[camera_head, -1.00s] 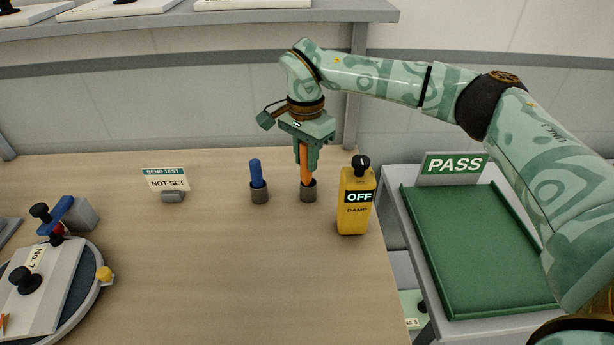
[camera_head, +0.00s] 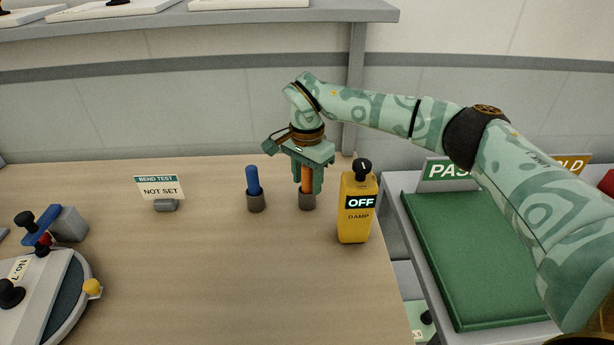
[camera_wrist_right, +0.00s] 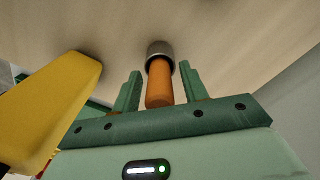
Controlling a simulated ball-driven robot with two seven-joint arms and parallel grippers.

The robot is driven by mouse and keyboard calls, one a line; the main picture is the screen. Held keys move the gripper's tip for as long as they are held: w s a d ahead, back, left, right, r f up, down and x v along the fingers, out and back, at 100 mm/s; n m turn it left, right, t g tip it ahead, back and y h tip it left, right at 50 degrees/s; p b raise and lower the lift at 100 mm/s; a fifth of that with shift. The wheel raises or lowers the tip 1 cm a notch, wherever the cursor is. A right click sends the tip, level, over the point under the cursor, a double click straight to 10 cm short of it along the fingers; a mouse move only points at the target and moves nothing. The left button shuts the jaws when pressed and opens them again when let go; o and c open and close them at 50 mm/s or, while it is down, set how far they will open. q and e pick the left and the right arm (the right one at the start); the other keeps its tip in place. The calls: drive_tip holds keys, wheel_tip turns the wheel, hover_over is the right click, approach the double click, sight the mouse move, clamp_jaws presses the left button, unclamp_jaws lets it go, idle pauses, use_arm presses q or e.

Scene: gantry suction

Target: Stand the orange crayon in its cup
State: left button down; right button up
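The orange crayon (camera_head: 306,185) stands upright with its lower end in a small grey cup (camera_head: 307,202) near the far right of the wooden table. My right gripper (camera_head: 307,187) points down over it, one finger on each side. In the right wrist view, the crayon (camera_wrist_right: 159,84) runs into the cup (camera_wrist_right: 159,48), and gaps show between it and both fingers of the open gripper (camera_wrist_right: 160,67). My left gripper is not in view.
A blue crayon (camera_head: 252,180) stands in another grey cup (camera_head: 256,202) to the left. A yellow DAMP box (camera_head: 356,225) reading OFF stands close on the right. A NOT SET sign (camera_head: 160,188) is farther left. A green PASS tray (camera_head: 470,250) lies beyond the table's right edge.

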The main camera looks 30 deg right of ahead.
drive_tip(key=shift+r, duration=0.1)
wheel_tip(320, 180, up, 8)
drive_tip(key=shift+f+p, duration=0.1)
drive_tip(key=shift+p, duration=1.05)
drive_tip(key=shift+f, duration=0.1)
